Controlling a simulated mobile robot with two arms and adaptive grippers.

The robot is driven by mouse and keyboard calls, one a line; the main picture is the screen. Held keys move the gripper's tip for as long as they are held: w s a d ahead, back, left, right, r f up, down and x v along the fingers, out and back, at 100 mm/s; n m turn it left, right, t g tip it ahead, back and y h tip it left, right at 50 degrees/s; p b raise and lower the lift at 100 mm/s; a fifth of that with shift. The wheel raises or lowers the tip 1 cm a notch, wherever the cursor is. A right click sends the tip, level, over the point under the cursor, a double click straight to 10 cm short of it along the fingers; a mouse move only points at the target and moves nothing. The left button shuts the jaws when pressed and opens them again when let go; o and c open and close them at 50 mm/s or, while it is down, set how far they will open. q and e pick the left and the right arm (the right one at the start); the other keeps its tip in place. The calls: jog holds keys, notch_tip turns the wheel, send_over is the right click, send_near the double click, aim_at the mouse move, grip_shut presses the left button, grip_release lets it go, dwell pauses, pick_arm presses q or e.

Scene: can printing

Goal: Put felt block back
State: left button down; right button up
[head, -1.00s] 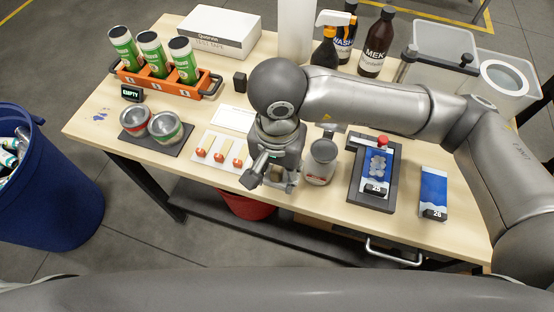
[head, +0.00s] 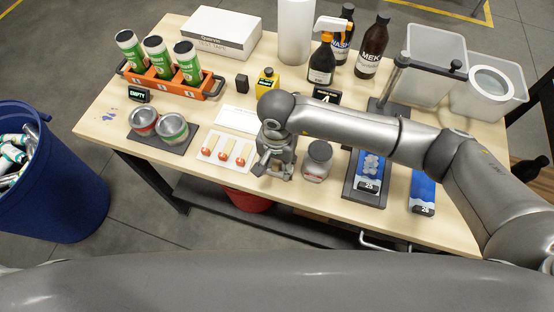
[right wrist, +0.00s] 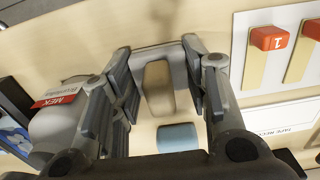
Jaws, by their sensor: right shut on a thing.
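My right gripper (head: 276,168) is low over the front of the table, between the white card with red-ended sticks and the MEK jar. In the right wrist view its fingers (right wrist: 160,85) are closed on a grey block with a tan middle (right wrist: 158,88), which I take for the felt block. In the head view the block is mostly hidden by the gripper. I cannot tell whether it touches the table. A small blue-grey piece (right wrist: 177,137) shows beside it in the wrist view. My left gripper is not in view.
The MEK jar (head: 318,160) stands close right of the gripper. The stick card (head: 205,152) lies close left. A dark fixture with a blue plate (head: 369,170) and another blue plate (head: 422,192) lie further right. A yellow bottle (head: 267,82) stands behind the arm.

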jog(key=shift+f, duration=0.2)
jog(key=o, duration=1)
jog(key=shift+r, duration=0.15)
jog(key=shift+r, duration=0.2)
notch_tip(320, 180, up, 10)
jog(key=b, duration=0.4)
jog(key=shift+w+r, duration=0.1)
jog(key=shift+r, duration=0.1)
jog(key=shift+r+b, duration=0.3)
jog(key=shift+r, duration=0.4)
